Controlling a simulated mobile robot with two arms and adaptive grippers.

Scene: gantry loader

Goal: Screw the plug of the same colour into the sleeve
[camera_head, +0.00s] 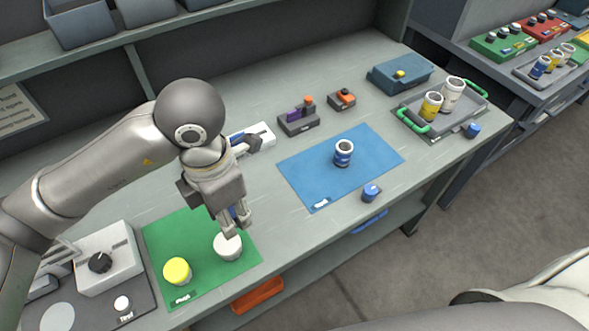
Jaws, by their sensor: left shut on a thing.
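A white sleeve with a blue band (344,153) stands upright on the blue mat (304,180), its open end up. My left gripper (236,224) points down over the green mat (208,284). My right gripper is out of view.
A blue-topped piece (371,193) sits at the blue mat's front edge. A tray (435,137) with a yellow-banded sleeve (431,106) and another sleeve is at the right. Small dark fixtures (299,122) stand behind the blue mat. A grey box with a knob (108,258) is at the left.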

